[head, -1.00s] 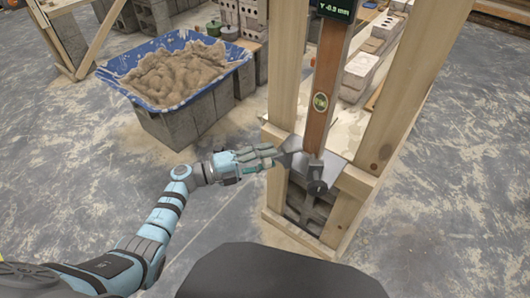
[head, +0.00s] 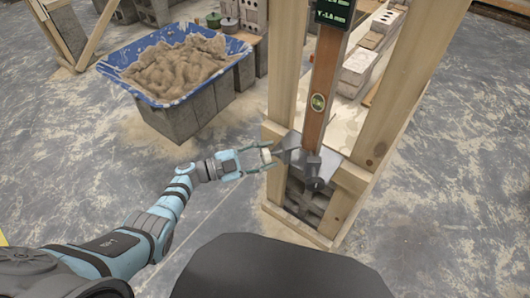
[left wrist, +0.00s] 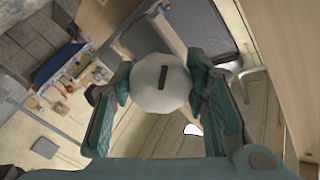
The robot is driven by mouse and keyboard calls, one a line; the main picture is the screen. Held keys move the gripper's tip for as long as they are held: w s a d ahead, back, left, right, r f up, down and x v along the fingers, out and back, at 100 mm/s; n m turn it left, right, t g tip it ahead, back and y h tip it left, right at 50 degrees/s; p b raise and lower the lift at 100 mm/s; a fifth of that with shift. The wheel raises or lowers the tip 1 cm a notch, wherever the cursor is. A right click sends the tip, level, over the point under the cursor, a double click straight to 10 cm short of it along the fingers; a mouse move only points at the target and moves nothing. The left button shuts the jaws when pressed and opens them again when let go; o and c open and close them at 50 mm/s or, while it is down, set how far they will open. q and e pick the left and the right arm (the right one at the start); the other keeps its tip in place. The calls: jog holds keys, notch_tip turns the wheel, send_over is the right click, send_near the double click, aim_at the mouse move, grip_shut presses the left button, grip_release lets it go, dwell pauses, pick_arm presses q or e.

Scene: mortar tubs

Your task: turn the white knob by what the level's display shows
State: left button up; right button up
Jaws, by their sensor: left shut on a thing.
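The white knob (left wrist: 148,88) fills the middle of the left wrist view. It is round and pale, with a dark, nearly upright slot mark on its face. My left gripper (left wrist: 160,85) is shut on it, one teal finger on each side. In the head view the knob (head: 266,155) shows small between the fingers of my left gripper (head: 264,157), beside the grey bracket at the post foot. The brown wooden level (head: 322,80) stands upright between two timber posts. Its display (head: 335,14) shows green digits, seemingly Y -1.8 mm; the upper line is cut off. My right gripper is out of view.
A blue tub of mortar (head: 232,50) stands on grey blocks at the back left. Timber posts (head: 283,70) and a wooden base frame close in the level. Bricks lie behind it. The concrete floor (head: 60,160) at the left is clear.

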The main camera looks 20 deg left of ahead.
pick_arm(q)
jog(key=shift+n, duration=0.5)
jog(key=o, duration=1.2)
jog(key=v, duration=1.2)
jog(key=shift+f, duration=0.1)
